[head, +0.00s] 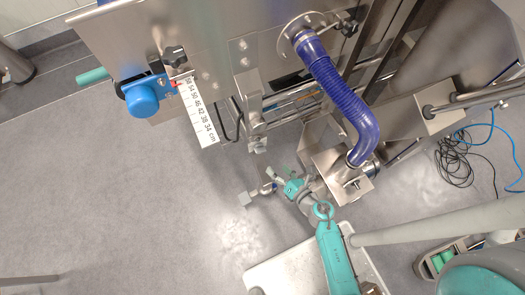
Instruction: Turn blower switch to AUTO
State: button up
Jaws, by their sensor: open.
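A metal box (327,163), perhaps the blower, stands at the lower end of a ribbed blue hose (340,92). I cannot make out a blower switch or an AUTO mark in the head view; it may be hidden or too small. My gripper (257,193) hangs over the floor, just left of and below the metal box. It is small in the view, open, and I see nothing held in it. It appears apart from the machine.
The steel conveyor machine (225,45) fills the top. A blue knob (142,98), a black knob (174,55) and a white ruler (200,118) are at its left. Black and blue cables (458,160) lie on the floor at right.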

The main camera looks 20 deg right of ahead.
aim_at(263, 152)
jog(key=shift+n, duration=0.7)
jog(key=x, duration=0.8)
jog(key=d+f+x, duration=0.1)
jog(key=x, duration=0.3)
jog(key=shift+w+f, duration=0.1)
jog(key=shift+f, duration=0.05)
jog(key=c, duration=1.2)
jog(key=shift+o, duration=0.2)
